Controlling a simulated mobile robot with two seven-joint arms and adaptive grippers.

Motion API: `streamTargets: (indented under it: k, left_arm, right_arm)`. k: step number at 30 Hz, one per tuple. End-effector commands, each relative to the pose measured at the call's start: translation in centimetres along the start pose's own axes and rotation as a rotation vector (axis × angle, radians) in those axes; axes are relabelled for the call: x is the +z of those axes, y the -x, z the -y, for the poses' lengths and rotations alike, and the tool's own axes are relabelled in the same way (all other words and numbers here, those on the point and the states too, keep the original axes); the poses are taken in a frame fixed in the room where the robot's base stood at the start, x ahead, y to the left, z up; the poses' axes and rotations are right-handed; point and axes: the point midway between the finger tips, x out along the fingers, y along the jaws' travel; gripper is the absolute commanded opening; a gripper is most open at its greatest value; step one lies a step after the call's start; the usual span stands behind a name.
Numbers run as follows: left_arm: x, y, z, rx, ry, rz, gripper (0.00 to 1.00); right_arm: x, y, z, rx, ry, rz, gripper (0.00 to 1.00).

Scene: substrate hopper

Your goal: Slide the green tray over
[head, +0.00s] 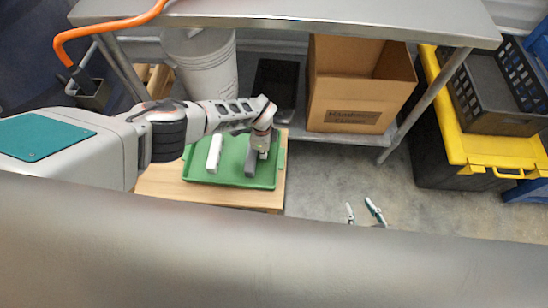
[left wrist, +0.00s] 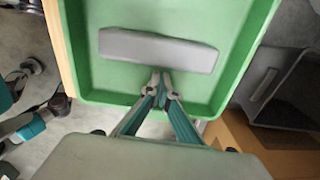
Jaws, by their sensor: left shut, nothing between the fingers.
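The green tray (head: 232,165) lies on a small wooden stand. A white block (head: 213,154) and a dark grey block (head: 251,161) rest in it, side by side. My left gripper (head: 263,154) reaches down over the tray's right part, beside the grey block. In the left wrist view the tray (left wrist: 180,14) fills the upper middle, with one grey block (left wrist: 158,48) in it. The left fingertips (left wrist: 160,82) are together and empty, over the tray floor, close to the block; contact cannot be told. My right gripper (head: 365,212) has its fingers apart and empty, right of the stand.
The wooden stand (head: 160,187) shows bare wood left of the tray. A steel table (head: 300,14) stands behind, with a white bucket (head: 205,68), a black bin (head: 275,86) and a cardboard box (head: 345,88) beneath. A yellow-lidded tote (head: 470,150) is right. Concrete floor (head: 335,180) is free.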

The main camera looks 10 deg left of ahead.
Motion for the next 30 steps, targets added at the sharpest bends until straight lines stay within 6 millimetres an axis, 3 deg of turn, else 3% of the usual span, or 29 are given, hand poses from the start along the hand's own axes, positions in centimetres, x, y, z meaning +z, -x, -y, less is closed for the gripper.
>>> streamTargets:
  k: [6,15,21,30]
  left_arm:
    - [0.4,4.8,0.5,-0.008,-0.001,-0.001,0.0]
    - [0.4,9.0,0.2,-0.003,-0.002,0.0,0.0]
    - [0.3,10.0,0.1,0.001,-0.001,0.0,0.0]
    - [0.1,9.9,-0.1,0.003,-0.005,-0.007,0.0]
  right_arm:
    - [-1.7,1.6,-0.1,-0.008,-0.012,0.0,0.33]
    - [-4.7,2.8,-0.2,-0.008,-0.022,-0.019,0.33]
    - [-5.4,3.1,-0.4,-0.005,-0.021,-0.023,0.33]
    - [-5.7,3.1,-0.6,-0.003,-0.02,-0.027,0.33]
